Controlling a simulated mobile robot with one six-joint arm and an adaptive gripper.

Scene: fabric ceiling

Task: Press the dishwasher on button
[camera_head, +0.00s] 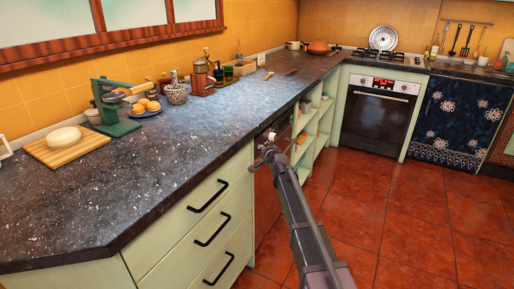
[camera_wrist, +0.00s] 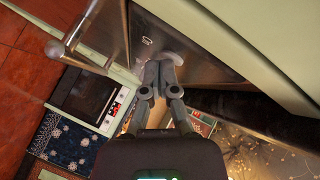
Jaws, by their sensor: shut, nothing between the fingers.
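The dishwasher (camera_head: 264,205) is the brown metallic front under the counter, just right of the green drawers. My arm hides part of it in the head view. In the wrist view its steel front (camera_wrist: 195,42) fills the top middle, with a bar handle (camera_wrist: 80,28) at left. A small pale mark (camera_wrist: 148,41) shows on the steel. My gripper (camera_wrist: 161,62) is shut and empty. Its fingertips are at or very close to the steel, just below and right of the mark; contact cannot be told. My gripper (camera_head: 268,152) also shows in the head view, at the dishwasher's upper front.
Open shelves (camera_head: 313,130) and an oven (camera_head: 378,115) stand beyond. Red tiled floor (camera_head: 400,220) is clear at right.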

